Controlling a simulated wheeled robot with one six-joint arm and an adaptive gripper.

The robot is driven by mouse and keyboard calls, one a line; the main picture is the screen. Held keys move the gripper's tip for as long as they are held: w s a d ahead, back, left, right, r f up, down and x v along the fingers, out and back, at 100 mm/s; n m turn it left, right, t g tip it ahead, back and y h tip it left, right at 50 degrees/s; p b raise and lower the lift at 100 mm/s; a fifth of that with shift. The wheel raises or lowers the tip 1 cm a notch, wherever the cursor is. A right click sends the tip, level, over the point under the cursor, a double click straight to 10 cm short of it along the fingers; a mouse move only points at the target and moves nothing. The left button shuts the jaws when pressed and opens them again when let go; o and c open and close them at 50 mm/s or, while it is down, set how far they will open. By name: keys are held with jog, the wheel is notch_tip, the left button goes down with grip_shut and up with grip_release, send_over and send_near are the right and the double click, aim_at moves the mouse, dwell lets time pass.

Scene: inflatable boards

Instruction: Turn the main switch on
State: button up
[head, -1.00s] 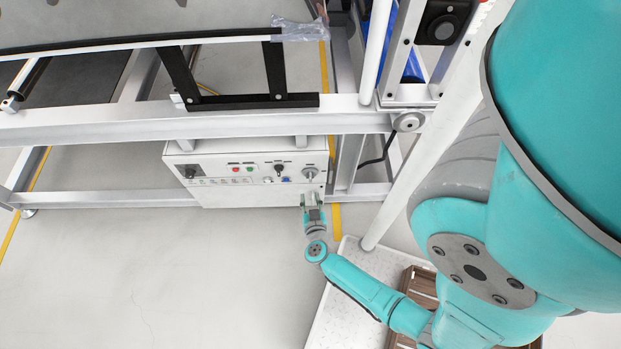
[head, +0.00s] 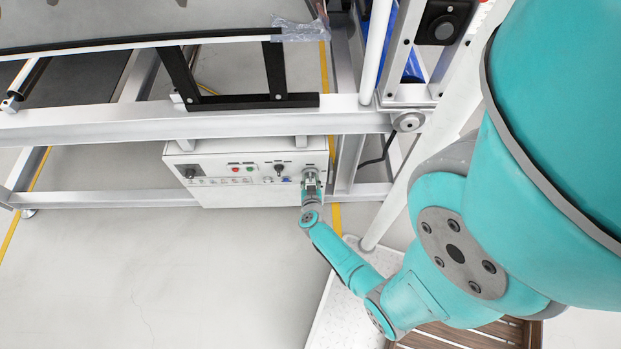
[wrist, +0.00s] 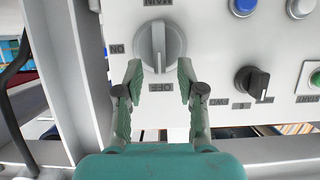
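The main switch (wrist: 161,40) is a grey rotary knob on a white control panel, with upside-down MAIN, ON and OFF labels in the wrist view. Its raised grip stands upright in that picture, its lower end towards OFF; ON is at the left. My gripper (wrist: 160,72) is open, with one finger at each side of the knob's lower part. I cannot tell whether the fingers touch it. In the head view my gripper (head: 311,182) is at the right end of the control box (head: 240,195) and covers most of the switch.
A black knob (wrist: 252,83) and blue and white buttons sit to the switch's right in the wrist view. A grey frame post (wrist: 62,70) stands close at left. The box sits beneath a white frame beam (head: 220,127). Open floor (head: 150,270) lies in front.

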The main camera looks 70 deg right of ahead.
jog(key=shift+w+d+f, duration=0.25)
jog(key=shift+d, duration=0.35)
jog(key=shift+c, duration=0.2)
grip_shut()
